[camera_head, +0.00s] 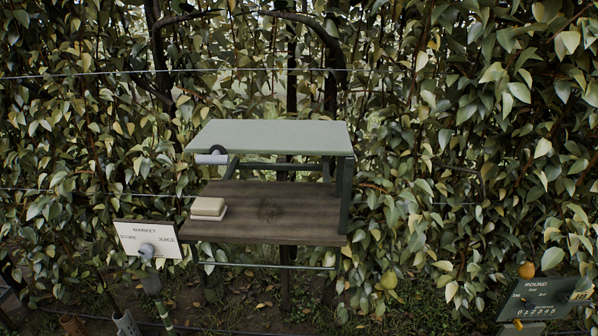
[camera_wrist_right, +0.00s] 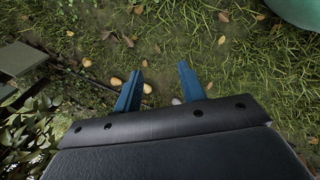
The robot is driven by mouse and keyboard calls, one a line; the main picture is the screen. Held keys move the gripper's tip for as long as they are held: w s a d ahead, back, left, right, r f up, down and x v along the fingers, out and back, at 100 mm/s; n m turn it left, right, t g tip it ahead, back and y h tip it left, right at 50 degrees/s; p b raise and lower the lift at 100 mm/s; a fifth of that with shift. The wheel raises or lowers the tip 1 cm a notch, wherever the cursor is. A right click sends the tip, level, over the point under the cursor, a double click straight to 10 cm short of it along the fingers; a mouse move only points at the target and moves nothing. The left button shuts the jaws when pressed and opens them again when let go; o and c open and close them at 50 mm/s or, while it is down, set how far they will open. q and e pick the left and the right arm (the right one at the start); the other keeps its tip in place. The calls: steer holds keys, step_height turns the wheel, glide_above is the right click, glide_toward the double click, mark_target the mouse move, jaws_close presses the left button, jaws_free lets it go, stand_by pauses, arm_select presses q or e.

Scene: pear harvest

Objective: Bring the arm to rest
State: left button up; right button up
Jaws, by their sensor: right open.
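My right gripper (camera_wrist_right: 159,82) shows in the right wrist view with its two blue fingers spread apart. It is open, and nothing is held between the fingers. Below it lies grassy ground with several small pale, rounded things (camera_wrist_right: 116,83) whose kind I cannot tell for sure. Neither gripper shows in the head view, so I cannot see how the right arm stands against the shelf stand.
A stand with a pale green top (camera_head: 270,137) and a wooden shelf (camera_head: 275,212) stands before the leafy hedge. A cream block (camera_head: 208,207) sits on the shelf. A market sign (camera_head: 140,233) is at left, a dark score board (camera_head: 543,297) at lower right.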

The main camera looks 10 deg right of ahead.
steer(key=a+m+y, duration=0.2)
steer(key=a+y, duration=0.1)
steer(key=a, duration=1.8)
steer(key=shift+s+f, duration=0.25)
steer(key=shift+f, duration=0.2)
stand_by(0.4)
